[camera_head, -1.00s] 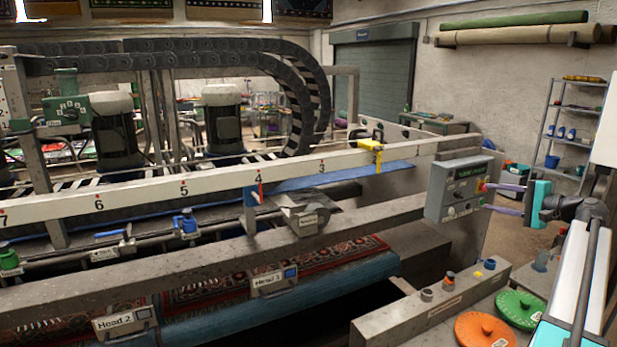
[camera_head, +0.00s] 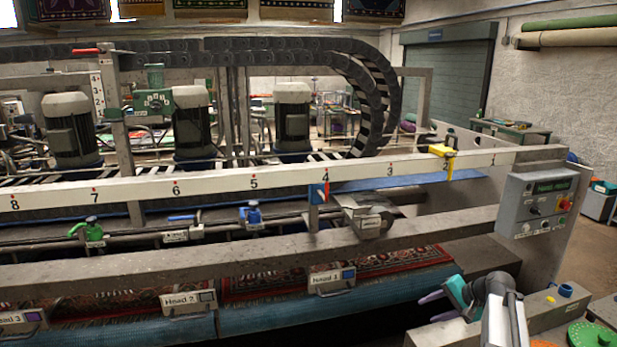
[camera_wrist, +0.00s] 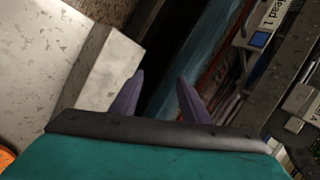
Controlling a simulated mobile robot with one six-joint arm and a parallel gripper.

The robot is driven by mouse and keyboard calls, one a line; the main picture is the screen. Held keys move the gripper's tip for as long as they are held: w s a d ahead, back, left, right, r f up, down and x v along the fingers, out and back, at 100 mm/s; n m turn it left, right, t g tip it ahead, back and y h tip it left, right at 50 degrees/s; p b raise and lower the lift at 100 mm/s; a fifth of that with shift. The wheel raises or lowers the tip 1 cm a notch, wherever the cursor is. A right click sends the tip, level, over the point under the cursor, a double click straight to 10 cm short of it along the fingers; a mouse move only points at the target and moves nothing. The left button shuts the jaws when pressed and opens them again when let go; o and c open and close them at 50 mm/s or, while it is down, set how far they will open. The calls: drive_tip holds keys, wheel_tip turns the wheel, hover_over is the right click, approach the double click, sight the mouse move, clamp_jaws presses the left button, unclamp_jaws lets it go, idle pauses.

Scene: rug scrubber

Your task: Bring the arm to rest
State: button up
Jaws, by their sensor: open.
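My gripper (camera_head: 437,307) shows at the lower right of the head view, with a teal body and two purple fingers pointing left. The fingers are apart with nothing between them. They are beside the front of the scrubber machine, low and to the right of the Head 1 plate (camera_head: 332,280). In the wrist view, my gripper (camera_wrist: 157,98) has both fingers spread, over a dark gap between a pale speckled block (camera_wrist: 95,58) and the blue roll (camera_wrist: 190,55). Part of my arm is cut off by the bottom edge of the head view.
The grey control box (camera_head: 537,205) hangs above and right of my gripper. A grey console with a green dial (camera_head: 592,335) stands at the lower right. The machine's long rail (camera_head: 215,262) runs across the front. Open floor shows at the far right.

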drive_tip(key=s+a+f+n+g+h, duration=0.55)
drive_tip(key=s+a+f+n, duration=0.35)
drive_tip(key=s+a+f, duration=1.25)
drive_tip(key=s+f+g+b, duration=0.2)
drive_tip(key=s+f+b, duration=0.5)
drive_tip(key=f, duration=0.5)
drive_tip(key=s+f+g+b, duration=0.2)
drive_tip(key=s+f+b, duration=0.4)
drive_tip(key=s+f, duration=0.3)
drive_tip(key=s+f+g+b, duration=0.2)
drive_tip(key=s+f+b, duration=0.5)
drive_tip(key=f, duration=0.9)
drive_tip(key=shift+s+a+b, duration=0.35)
drive_tip(key=shift+s+a, duration=0.05)
drive_tip(key=shift+a, duration=0.05)
drive_tip(key=shift+a, duration=0.1)
